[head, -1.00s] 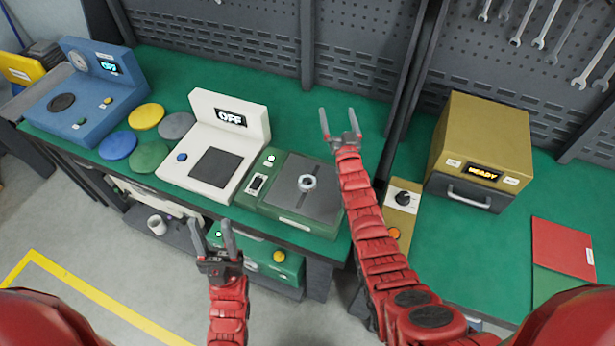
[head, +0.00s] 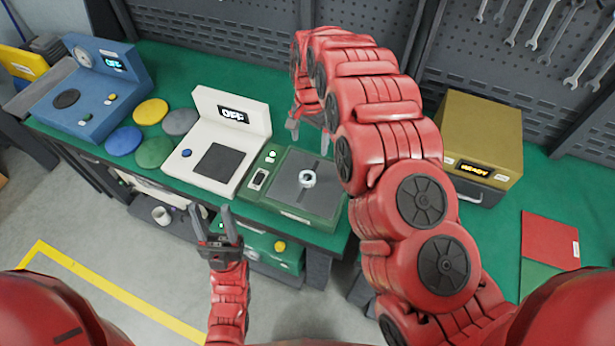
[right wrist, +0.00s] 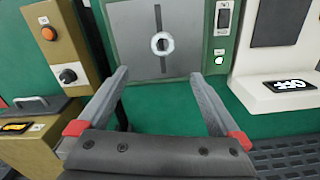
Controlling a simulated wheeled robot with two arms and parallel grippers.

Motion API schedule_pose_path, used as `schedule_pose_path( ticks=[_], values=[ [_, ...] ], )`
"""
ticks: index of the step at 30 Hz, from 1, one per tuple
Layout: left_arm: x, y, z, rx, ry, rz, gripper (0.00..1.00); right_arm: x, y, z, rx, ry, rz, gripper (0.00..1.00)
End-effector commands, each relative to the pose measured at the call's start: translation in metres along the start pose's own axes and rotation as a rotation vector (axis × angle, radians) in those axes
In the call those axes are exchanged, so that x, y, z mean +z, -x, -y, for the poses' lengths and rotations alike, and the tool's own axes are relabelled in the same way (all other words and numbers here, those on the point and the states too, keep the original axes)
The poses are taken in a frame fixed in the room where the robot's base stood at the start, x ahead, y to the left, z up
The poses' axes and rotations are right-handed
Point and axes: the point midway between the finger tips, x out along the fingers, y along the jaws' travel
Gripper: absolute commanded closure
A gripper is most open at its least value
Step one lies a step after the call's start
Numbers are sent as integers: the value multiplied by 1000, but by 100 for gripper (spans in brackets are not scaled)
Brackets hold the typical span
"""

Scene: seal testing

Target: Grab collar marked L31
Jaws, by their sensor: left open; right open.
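A small silver ring-shaped collar (head: 307,178) sits in the middle of the grey plate on the green machine (head: 292,214); no marking on it can be read. It also shows in the right wrist view (right wrist: 162,43), beyond the fingertips. My right gripper (head: 310,140) is open and empty, behind the collar in the head view, pointing down and partly hidden by my right arm. Its two fingers (right wrist: 157,82) frame the collar from a distance in the right wrist view. My left gripper (head: 209,218) is open and empty, in front of the bench.
A white device (head: 225,150) reading OFF stands left of the green machine. A blue device (head: 90,95) and several coloured discs (head: 153,152) are further left. A tan box (head: 485,130) reading READY is at right. A tan control box (right wrist: 60,60) is beside the green machine.

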Motion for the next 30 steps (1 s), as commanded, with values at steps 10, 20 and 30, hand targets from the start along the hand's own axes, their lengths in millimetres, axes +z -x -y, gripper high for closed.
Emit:
schedule_pose_path(
  ticks=[10, 20, 30],
  values=[
    [9, 54, -3, 0, 0, 0, 50, 0, -57, -1, 2, -1, 1, 0],
    [9, 56, -3, 0, 0, -1, 50, 1, -107, 0, 3, 0, 2, 0],
    [7, 44, -2, 0, 0, 0, 50, 0, -129, 2, 1, 0, 0, 0]
  ],
)
